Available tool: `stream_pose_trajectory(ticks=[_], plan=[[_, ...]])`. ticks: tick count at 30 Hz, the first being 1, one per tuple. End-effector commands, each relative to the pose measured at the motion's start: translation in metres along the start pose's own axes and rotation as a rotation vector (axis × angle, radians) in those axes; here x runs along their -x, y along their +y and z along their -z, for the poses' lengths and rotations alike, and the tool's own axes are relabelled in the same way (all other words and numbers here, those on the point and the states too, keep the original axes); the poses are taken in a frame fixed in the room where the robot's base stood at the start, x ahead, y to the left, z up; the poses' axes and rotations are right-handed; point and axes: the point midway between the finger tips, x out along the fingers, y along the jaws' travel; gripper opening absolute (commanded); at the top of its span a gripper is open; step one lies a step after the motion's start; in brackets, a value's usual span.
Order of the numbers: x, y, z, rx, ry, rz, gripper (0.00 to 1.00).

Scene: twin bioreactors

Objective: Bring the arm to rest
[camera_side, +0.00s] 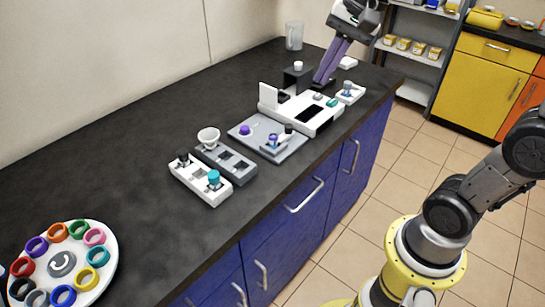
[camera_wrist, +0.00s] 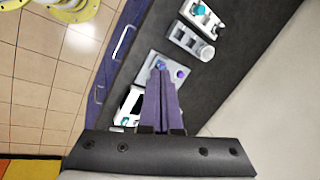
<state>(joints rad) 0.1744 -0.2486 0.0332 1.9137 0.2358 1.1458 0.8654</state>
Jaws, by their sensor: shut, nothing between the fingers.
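My gripper (camera_side: 321,80) has long purple fingers and reaches down from the top of the side view, over the far part of the dark counter (camera_side: 130,140). Its fingertips end near a small dark block and a white device (camera_side: 318,117); I cannot tell how high they are above the counter. In the wrist view my gripper (camera_wrist: 161,70) has its two fingers side by side, shut and empty. The fingers hide part of the grey plate (camera_wrist: 149,70) and of the white device (camera_wrist: 131,103) there.
Before the device stand the grey plate with purple parts (camera_side: 240,130), a white block with a teal knob (camera_side: 190,181), a grey block (camera_side: 225,160) and a white cup (camera_side: 208,136). A round tray of coloured rings (camera_side: 88,262) is front left. A clear beaker (camera_side: 294,36) stands behind.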

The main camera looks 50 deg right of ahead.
Motion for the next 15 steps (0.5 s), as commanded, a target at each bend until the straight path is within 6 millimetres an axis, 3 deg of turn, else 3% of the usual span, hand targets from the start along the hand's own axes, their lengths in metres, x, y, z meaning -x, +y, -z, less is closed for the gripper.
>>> stream_pose_trajectory(ticks=[1, 6, 12, 15], plan=[[0.007, 0.014, -0.017, 0.090, 0.023, 0.015, 0.00], [0.011, 0.061, -0.053, 0.396, 0.101, 0.041, 0.00], [-0.005, 0.116, -0.073, 0.751, 0.183, 0.028, 0.00], [-0.019, 0.137, -0.074, 0.906, 0.207, -0.007, 0.00]])
